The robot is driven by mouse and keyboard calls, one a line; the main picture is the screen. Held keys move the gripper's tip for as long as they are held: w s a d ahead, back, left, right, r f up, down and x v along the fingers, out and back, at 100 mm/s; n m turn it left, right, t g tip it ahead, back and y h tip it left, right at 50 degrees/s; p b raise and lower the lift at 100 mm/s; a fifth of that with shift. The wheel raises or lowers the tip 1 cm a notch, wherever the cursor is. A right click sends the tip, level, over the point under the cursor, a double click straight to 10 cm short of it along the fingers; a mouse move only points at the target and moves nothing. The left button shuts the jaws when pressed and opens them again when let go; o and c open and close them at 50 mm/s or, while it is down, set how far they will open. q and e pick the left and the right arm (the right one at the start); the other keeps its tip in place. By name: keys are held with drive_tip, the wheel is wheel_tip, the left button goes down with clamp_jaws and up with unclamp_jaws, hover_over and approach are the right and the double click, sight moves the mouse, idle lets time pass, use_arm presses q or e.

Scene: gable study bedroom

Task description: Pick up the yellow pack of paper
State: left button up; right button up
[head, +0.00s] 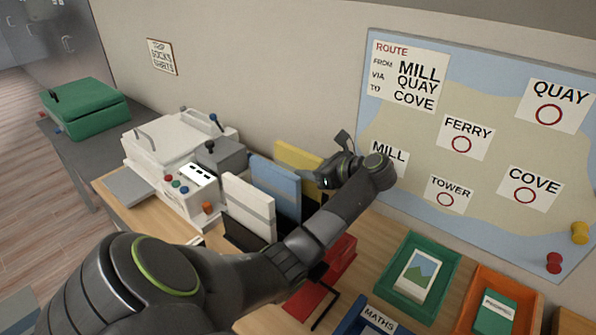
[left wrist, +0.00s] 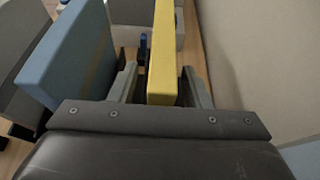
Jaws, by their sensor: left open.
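The yellow pack of paper (head: 296,158) stands upright at the back of a row of packs, near the wall. My left gripper (head: 334,163) is at its right end in the head view and hides part of it. In the left wrist view, the yellow pack (left wrist: 162,50) runs edge-on between the two grey fingers of my left gripper (left wrist: 160,88). The fingers are apart, one on each side, with a gap visible beside the pack. My right gripper is not in view.
A blue pack (head: 275,187) and a white pack (head: 249,206) stand in front of the yellow one. A white machine (head: 165,150) is to their left. Green (head: 437,252) and orange (head: 518,287) trays lie to the right. The wall is close behind.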

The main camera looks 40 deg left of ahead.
use_arm(q)
drive_tip(key=shift+a+f, duration=0.2)
drive_tip(key=shift+a, duration=0.3)
drive_tip(key=shift+d, duration=0.1)
clamp_jaws()
drive_tip(key=shift+r, duration=0.1)
